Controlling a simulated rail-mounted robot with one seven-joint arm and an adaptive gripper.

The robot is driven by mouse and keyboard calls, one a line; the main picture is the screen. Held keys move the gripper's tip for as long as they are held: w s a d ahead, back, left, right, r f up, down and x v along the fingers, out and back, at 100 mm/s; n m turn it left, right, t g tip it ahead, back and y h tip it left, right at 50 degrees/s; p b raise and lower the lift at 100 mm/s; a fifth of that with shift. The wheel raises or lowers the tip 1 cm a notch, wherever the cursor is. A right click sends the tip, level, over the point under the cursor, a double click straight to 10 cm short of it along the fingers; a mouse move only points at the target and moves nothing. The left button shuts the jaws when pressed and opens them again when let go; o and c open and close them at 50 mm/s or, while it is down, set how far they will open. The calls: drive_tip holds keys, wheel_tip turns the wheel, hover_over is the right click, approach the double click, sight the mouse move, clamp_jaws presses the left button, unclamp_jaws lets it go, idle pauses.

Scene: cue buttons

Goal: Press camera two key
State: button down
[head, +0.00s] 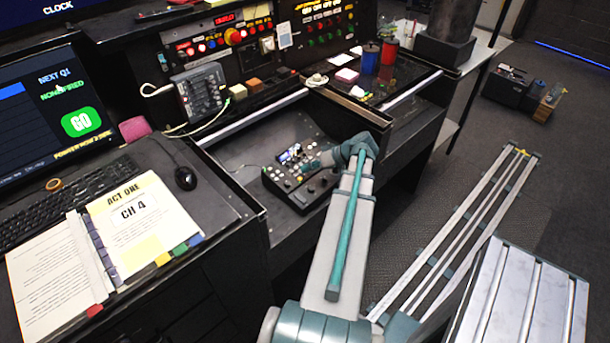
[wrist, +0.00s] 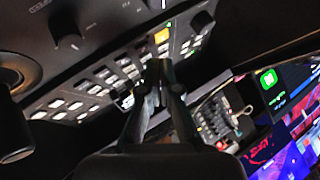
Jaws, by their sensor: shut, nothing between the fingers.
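A small dark control panel (head: 294,192) with keys and knobs sits in the recess of the desk, left of my arm. In the wrist view the panel (wrist: 100,62) fills the upper left, with rows of pale keys (wrist: 78,106). One key glows yellow-orange (wrist: 161,36), and a small green light shows beside it. Key labels are too small to read, so I cannot tell which is the camera two key. My gripper (head: 309,166) is shut and empty over the panel. In the wrist view its fingertips (wrist: 160,68) overlap the key rows near the yellow key; contact cannot be told.
Dark round knobs (wrist: 66,28) stand up from the panel near the keys. The recess's raised edge lies beside my forearm. A grey keypad unit (head: 200,92) stands behind, a mouse (head: 186,178) and an open binder (head: 140,222) to the left.

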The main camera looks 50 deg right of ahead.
drive_tip(key=shift+f, duration=0.1)
drive_tip(key=shift+f+b, duration=0.35)
drive_tip(key=shift+b, duration=0.25)
drive_tip(key=shift+w+f+b, duration=0.1)
drive_tip(key=shift+f+b, duration=0.2)
idle(0.5)
drive_tip(key=shift+r, duration=0.1)
idle(0.3)
drive_tip(key=shift+r, duration=0.65)
drive_tip(key=r, duration=0.1)
drive_tip(key=r+p, duration=0.1)
drive_tip(key=r, duration=0.1)
drive_tip(key=s+r+p, duration=0.1)
drive_tip(key=r, duration=0.1)
drive_tip(key=shift+a, duration=0.1)
idle(0.8)
